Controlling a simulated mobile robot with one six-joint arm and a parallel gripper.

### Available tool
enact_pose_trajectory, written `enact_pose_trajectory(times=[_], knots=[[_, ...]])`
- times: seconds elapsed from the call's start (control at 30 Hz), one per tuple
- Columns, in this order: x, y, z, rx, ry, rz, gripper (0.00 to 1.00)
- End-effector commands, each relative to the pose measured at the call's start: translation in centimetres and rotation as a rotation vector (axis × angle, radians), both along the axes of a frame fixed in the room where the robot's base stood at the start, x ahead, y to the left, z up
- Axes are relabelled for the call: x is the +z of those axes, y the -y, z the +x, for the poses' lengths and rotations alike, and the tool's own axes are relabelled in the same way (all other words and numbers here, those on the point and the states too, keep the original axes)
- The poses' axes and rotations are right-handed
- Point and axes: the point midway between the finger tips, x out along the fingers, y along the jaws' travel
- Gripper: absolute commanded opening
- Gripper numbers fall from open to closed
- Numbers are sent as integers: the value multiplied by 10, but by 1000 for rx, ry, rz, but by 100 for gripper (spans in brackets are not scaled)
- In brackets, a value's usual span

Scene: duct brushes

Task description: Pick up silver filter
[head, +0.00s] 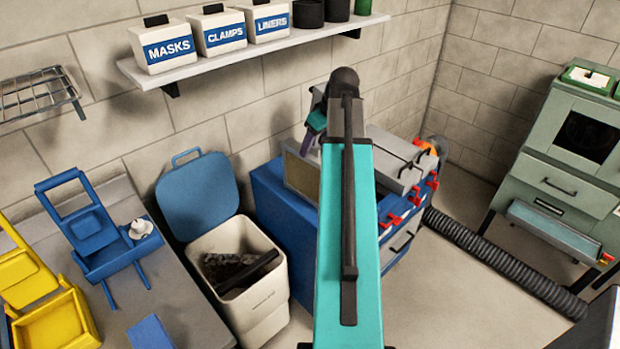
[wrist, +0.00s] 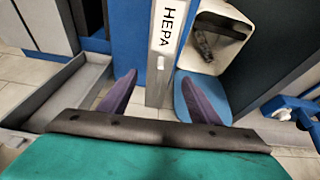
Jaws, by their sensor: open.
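The silver filter (wrist: 159,82) is a flat, upright grey piece with a white "HEPA" label, seen nearly edge-on in the wrist view. In the head view a framed tan panel (head: 302,173), which looks like the same filter, stands at the left end of the blue cabinet (head: 268,205), partly hidden by my arm. My gripper (wrist: 160,77) is open, with its two purple fingers on either side of the filter's edge and gaps visible on both sides. In the head view only part of my gripper (head: 314,128) shows beside my arm, above the panel.
A white bin (head: 262,305) with a raised blue lid (head: 196,195) stands left of the cabinet. Grey boxes (head: 397,160) and red clamps (head: 420,168) are to the right. A shelf (head: 255,47) with labelled containers hangs above. A dark hose (head: 500,262) lies at right.

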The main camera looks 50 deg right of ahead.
Motion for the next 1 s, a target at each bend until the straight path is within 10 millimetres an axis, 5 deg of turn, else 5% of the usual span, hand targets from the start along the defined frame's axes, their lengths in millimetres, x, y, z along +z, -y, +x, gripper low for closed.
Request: enact_pose_trajectory(times=[1.0], knots=[[-48,3,19,-1,0,0,57]])
